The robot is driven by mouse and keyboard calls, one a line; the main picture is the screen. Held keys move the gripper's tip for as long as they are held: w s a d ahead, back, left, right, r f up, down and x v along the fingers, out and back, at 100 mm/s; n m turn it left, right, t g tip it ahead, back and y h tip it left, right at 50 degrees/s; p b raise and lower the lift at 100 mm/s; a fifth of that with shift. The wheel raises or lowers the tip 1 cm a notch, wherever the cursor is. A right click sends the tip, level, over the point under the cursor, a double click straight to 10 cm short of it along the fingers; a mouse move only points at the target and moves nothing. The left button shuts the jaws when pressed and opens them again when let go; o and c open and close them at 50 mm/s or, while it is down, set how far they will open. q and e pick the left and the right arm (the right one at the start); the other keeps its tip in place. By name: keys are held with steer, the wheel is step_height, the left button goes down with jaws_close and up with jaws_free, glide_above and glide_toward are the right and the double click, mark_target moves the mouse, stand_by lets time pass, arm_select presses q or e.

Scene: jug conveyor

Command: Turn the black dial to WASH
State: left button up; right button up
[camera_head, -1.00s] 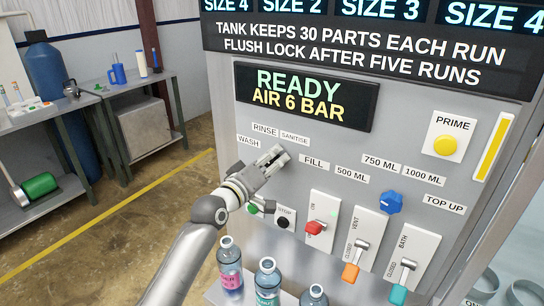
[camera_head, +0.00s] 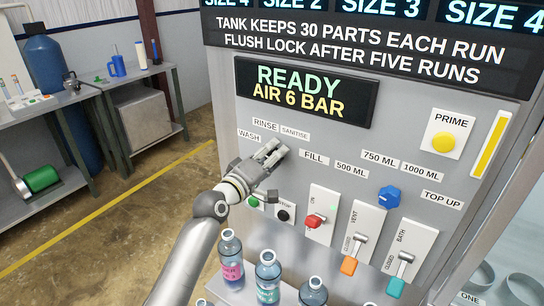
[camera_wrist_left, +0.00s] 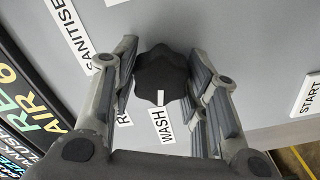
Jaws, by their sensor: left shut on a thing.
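The black dial (camera_wrist_left: 160,72) sits on the grey panel in the left wrist view, with a white pointer mark on its edge. The mark points at the WASH label (camera_wrist_left: 163,122), close beside it. My left gripper (camera_head: 272,152) is at the panel, below the RINSE (camera_head: 266,125) and SANITISE (camera_head: 295,133) labels. In the left wrist view its fingers are on both sides of the dial, shut on it. The gripper hides the dial in the head view. My right gripper is not in view.
A green button (camera_head: 253,201) lies just below the gripper. Several bottles (camera_head: 268,277) stand beneath.

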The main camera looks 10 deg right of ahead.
arm_select(q)
steer(key=o, duration=1)
steer(key=v, duration=1.2)
